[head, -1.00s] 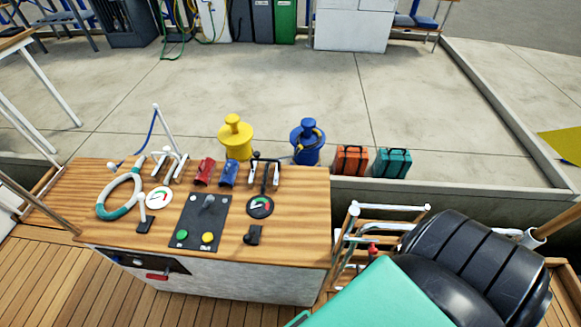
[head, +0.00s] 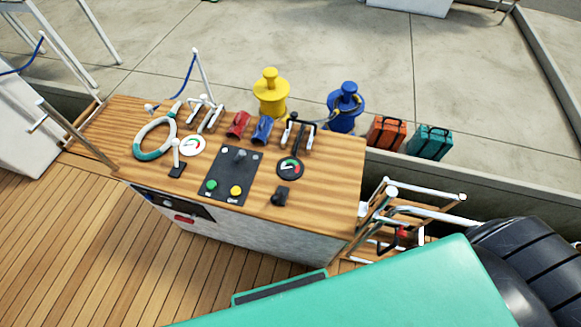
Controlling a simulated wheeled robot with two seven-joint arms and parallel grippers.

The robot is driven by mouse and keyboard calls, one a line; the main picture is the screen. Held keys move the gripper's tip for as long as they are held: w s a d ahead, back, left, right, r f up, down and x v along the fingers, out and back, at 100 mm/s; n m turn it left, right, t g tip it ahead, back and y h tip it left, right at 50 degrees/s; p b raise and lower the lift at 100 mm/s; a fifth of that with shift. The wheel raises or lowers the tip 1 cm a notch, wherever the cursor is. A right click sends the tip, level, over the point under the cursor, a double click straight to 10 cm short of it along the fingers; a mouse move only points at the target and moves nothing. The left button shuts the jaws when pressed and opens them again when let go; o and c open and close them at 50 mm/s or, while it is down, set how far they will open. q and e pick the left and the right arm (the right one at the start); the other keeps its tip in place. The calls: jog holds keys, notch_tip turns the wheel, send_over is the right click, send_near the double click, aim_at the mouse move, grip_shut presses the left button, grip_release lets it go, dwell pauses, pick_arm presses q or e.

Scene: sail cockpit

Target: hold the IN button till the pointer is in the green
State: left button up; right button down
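A dark control panel (head: 231,174) lies on the wooden console top (head: 327,190). It has a green button (head: 211,184) at its near left, a yellow button (head: 236,191) beside it and a small lever (head: 240,154) farther back. The labels under the buttons are too small to read surely. A white round gauge (head: 192,146) sits left of the panel and a black round gauge (head: 290,168) right of it. Both dials show some green and red; where their pointers stand is too small to tell. Neither of my grippers is in view, and nothing touches the buttons.
A white and teal ring (head: 155,155), red (head: 238,123) and blue (head: 262,130) holders and a small black fitting (head: 281,196) crowd the console. A white-railed frame (head: 425,194) stands right of it. Wooden deck (head: 75,240) in front is clear.

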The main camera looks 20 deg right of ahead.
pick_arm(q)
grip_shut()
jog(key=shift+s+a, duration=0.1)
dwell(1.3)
